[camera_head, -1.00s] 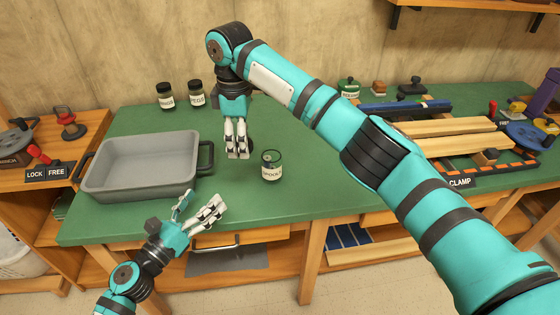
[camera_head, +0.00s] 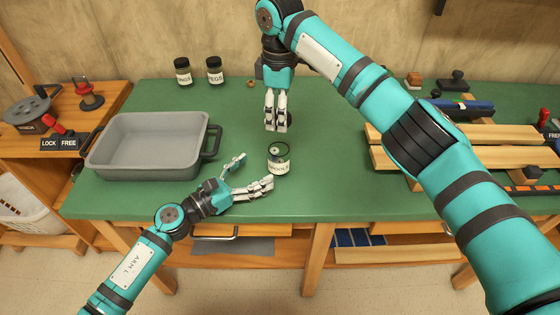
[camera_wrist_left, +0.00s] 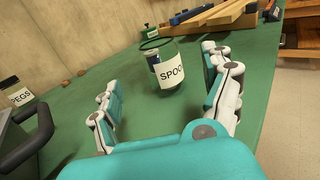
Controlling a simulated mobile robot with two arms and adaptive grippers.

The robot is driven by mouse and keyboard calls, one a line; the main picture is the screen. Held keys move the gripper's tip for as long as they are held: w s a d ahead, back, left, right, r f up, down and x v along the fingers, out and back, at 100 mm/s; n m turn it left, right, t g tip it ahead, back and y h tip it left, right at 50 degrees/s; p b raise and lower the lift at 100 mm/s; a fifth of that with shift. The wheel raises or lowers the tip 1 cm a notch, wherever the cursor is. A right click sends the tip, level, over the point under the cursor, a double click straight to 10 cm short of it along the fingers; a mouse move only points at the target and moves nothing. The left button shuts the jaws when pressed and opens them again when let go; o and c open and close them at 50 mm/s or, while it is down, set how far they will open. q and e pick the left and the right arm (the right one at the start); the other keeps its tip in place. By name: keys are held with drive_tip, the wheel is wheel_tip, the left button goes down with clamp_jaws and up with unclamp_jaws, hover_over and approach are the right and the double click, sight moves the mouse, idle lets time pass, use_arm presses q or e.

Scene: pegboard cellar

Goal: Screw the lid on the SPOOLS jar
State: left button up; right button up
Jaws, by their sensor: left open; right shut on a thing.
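The SPOOLS jar (camera_head: 279,162) stands upright and open-topped on the green bench top, clear glass with a white label and something dark inside. In the left wrist view the jar (camera_wrist_left: 166,70) stands ahead, between the directions of the two spread fingers. My left gripper (camera_head: 254,171) is open, low over the bench just left of the jar, apparently not touching it. My right gripper (camera_head: 276,111) points down above and behind the jar. It is shut on a dark round lid (camera_head: 290,119), mostly hidden by the fingers.
A grey tray (camera_head: 150,174) with dark handles stands left of the jar. Two dark-lidded jars (camera_head: 183,72) (camera_head: 215,71) stand at the back. Wooden rails (camera_head: 460,159) and clamp gear lie to the right. The bench around the jar is clear.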

sight(271, 160)
use_arm(q)
drive_tip(key=x, duration=0.8)
drive_tip(key=shift+w+d, duration=0.3)
use_arm(e)
drive_tip(key=shift+s+a, duration=0.1)
drive_tip(key=shift+a, duration=0.05)
use_arm(q)
clamp_jaws()
use_arm(e)
drive_tip(key=shift+f, duration=2.4)
